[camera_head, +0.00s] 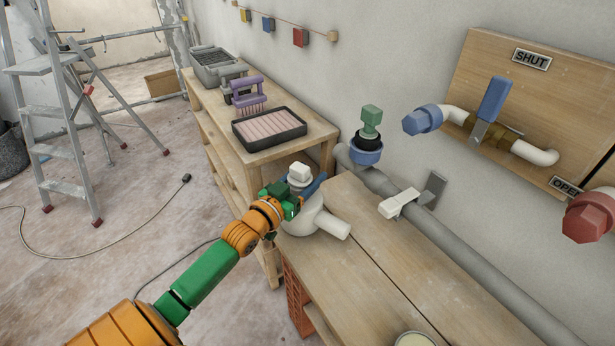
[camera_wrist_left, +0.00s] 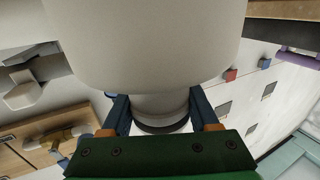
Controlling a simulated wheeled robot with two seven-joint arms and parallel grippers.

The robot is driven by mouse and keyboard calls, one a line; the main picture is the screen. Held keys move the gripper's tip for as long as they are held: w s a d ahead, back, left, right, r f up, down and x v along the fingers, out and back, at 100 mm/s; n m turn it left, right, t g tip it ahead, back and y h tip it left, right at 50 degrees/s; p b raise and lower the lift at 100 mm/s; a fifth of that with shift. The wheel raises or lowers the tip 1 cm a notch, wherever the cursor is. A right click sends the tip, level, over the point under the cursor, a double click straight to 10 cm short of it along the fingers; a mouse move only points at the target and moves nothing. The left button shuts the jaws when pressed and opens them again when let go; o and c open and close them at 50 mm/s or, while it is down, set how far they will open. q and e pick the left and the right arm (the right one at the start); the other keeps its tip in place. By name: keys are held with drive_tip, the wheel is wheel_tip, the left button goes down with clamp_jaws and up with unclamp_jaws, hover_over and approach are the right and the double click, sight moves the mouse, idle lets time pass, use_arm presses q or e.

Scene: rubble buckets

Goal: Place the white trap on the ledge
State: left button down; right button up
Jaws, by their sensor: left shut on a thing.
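The white trap (camera_head: 333,225) is a rounded body with a short side spout and a white block-like top. My right gripper is not in view.
A grey pipe (camera_head: 440,235) runs along the wall behind the ledge, with a blue collar (camera_head: 366,156) and green plug (camera_head: 371,118). A white-handled piece (camera_head: 400,203) lies by the pipe. A tray (camera_head: 269,128) stands on the farther bench. The ledge's right part is mostly clear.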

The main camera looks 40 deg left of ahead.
use_arm(q)
drive_tip(key=shift+c, duration=0.7)
unclamp_jaws()
drive_tip(key=shift+r, duration=0.1)
drive_tip(key=s, duration=1.2)
drive_tip(key=shift+p, duration=0.3)
